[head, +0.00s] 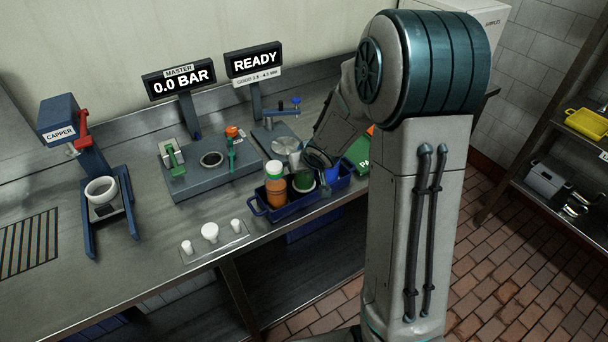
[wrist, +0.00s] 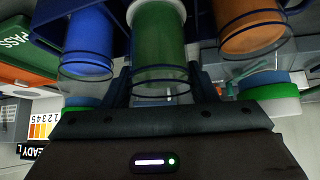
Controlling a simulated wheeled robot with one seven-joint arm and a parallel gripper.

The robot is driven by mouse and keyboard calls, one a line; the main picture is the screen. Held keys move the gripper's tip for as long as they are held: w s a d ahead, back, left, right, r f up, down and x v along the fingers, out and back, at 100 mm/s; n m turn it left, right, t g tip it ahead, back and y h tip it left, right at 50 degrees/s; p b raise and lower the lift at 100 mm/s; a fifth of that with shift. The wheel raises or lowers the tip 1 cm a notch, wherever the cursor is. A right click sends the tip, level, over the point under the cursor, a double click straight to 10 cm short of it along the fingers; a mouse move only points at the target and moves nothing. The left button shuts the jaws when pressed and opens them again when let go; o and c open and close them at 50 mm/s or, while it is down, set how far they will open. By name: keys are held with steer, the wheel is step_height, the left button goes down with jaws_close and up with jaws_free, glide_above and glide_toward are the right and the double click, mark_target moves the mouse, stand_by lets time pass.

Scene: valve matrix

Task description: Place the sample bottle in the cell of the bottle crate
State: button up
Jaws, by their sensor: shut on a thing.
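The sample bottle in my grip holds green liquid (wrist: 158,40). In the head view it (head: 303,184) stands upright at the middle of the blue bottle crate (head: 288,212), between an orange bottle (head: 275,186) and a blue bottle (head: 331,173). My gripper (head: 308,168) is shut on the green bottle; its fingers flank the bottle in the wrist view (wrist: 162,88). The crate also shows in the wrist view (wrist: 46,32). The green bottle's base is hidden, so I cannot tell whether it rests on the crate floor.
The orange bottle (wrist: 248,35) and blue bottle (wrist: 88,40) stand close on either side of my fingers. A green PASS panel (head: 357,155) lies right of the crate. A valve fixture (head: 205,172) stands behind left. Small white pieces (head: 210,232) sit left of the crate.

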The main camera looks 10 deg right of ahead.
steer(key=shift+f+b, duration=0.4)
steer(key=shift+f, duration=1)
steer(key=shift+f, duration=0.25)
steer(key=o, duration=0.9)
steer(key=shift+r, duration=0.1)
